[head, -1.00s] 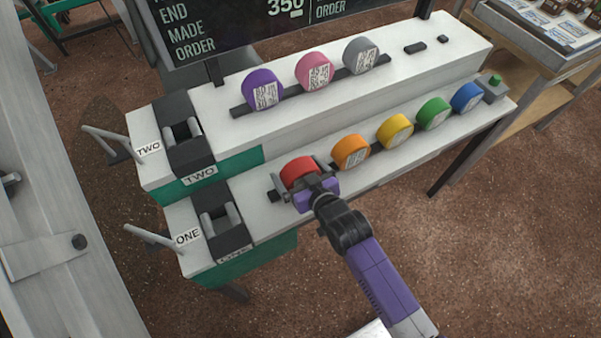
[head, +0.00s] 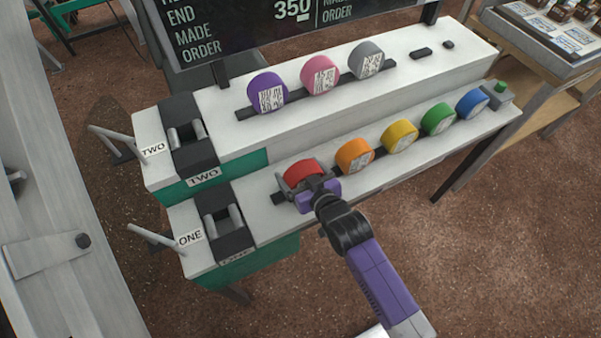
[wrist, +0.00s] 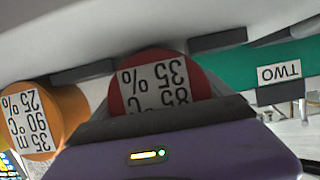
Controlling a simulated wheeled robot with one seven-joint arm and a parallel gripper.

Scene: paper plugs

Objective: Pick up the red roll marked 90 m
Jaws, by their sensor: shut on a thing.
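The red roll (head: 303,169) stands at the left end of the lower shelf's row, near the bay marked ONE. My gripper (head: 306,182) is shut on it from the near side, with a finger on each side. The roll appears still at shelf level; I cannot tell whether it touches the shelf. In the wrist view the red roll (wrist: 130,93) has an upside-down white label showing 35 % and 85 °C. The rest of that label is hidden behind my gripper, so 90 m does not show on it.
The orange roll (head: 355,154) is close to the right, then yellow (head: 399,135), green (head: 438,118) and blue (head: 472,103) rolls. Purple (head: 267,91), pink (head: 320,75) and grey (head: 366,61) rolls stand on the upper shelf behind. The bay ONE (head: 222,226) lies left.

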